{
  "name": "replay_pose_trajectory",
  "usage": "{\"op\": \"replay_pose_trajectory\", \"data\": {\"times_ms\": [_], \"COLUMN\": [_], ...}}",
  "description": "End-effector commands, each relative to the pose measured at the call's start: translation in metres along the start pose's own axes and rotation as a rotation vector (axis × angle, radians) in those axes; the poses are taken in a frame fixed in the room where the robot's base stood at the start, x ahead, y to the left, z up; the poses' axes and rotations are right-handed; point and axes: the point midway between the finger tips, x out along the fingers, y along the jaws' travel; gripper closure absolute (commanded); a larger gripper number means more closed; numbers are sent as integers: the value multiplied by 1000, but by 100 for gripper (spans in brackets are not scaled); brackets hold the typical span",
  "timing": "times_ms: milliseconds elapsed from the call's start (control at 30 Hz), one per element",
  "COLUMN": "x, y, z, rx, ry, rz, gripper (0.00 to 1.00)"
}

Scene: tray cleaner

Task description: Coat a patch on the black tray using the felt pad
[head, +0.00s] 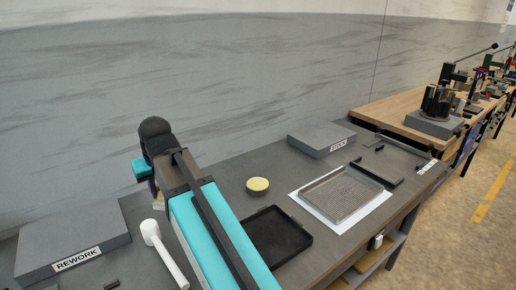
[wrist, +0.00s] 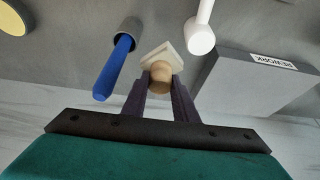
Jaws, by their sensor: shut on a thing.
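My gripper (wrist: 163,88) is shut on the round wooden knob of the felt pad (wrist: 155,52), a cream square block, in the wrist view. I cannot tell whether the pad touches the bench. In the head view my arm hides most of the gripper and the pad. The black tray (head: 299,238) lies flat on the bench to the right of my arm, its left part near the arm's edge. A round dark tin with a yellow top (head: 257,185) stands behind the tray; its yellow top also shows at the wrist view's upper left corner (wrist: 12,20).
A white mallet-like tool (head: 153,236) lies left of my arm. A blue-handled tool (wrist: 114,68) with a grey end is beside the pad. A grey REWORK block (head: 70,235) is at left, a STOCK block (head: 321,140) at back. A grey mesh tray (head: 340,194) lies on a white sheet.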

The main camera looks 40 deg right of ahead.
Motion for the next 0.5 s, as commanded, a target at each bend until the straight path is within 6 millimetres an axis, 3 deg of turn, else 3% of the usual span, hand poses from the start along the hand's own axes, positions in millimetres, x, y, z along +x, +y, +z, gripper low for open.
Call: {"op": "replay_pose_trajectory", "data": {"times_ms": [33,500], "x": [-10,-52], "y": [0,-1], "z": [-5,-32], "rx": [0,-2], "ry": [0,0], "rz": [0,-1], "gripper": [92,92]}}
